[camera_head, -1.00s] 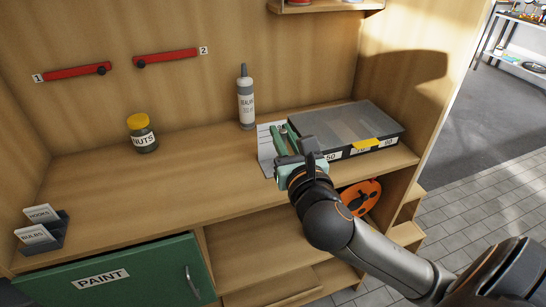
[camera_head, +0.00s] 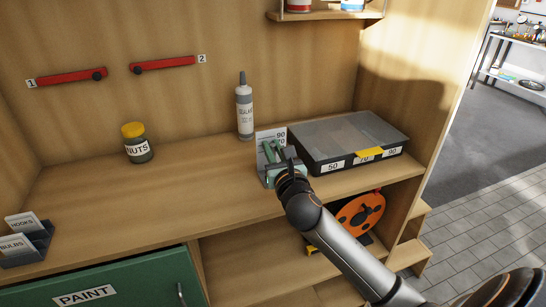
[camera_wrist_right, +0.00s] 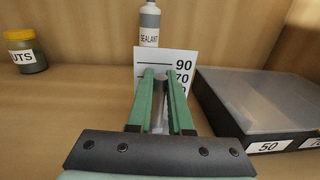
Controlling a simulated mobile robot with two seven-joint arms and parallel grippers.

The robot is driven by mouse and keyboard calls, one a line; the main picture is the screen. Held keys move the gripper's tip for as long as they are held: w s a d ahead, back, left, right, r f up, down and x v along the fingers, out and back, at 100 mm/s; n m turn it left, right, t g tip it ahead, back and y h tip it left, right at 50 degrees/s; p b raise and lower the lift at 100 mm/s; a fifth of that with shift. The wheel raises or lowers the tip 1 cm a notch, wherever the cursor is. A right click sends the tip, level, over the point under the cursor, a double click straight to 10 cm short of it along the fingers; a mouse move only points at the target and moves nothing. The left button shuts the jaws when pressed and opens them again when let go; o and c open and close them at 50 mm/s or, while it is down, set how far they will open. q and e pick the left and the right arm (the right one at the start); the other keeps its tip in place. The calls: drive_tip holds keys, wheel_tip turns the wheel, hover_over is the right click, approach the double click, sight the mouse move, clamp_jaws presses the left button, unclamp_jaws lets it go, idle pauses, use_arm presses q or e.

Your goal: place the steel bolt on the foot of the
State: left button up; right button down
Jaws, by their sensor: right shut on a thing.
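The steel bolt (camera_wrist_right: 160,92) is a grey shaft, upright or nearly so, between the green fingers of my right gripper (camera_wrist_right: 161,100) in the right wrist view. The right gripper (camera_head: 271,152) is shut on it, low over the bench just in front of a white gauge card (camera_head: 268,136). The card stands upright, with black lines and numbers including 90 and 70, and shows behind the fingers in the wrist view (camera_wrist_right: 180,62). Its foot is hidden by my gripper, so I cannot tell whether the bolt touches it. My left gripper is out of view.
A dark, clear-lidded case (camera_head: 345,140) labelled 50, 70 and 90 stands close right of the gripper. A sealant bottle (camera_head: 245,110) stands behind the card. A yellow-lidded nuts jar (camera_head: 137,145) is at left. The bench (camera_head: 170,190) between is clear.

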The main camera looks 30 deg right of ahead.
drive_tip(key=shift+f, duration=0.8)
drive_tip(key=shift+f, duration=0.15)
drive_tip(key=c, duration=0.8)
unclamp_jaws()
drive_tip(key=shift+c, duration=0.2)
drive_tip(key=v, duration=1.2)
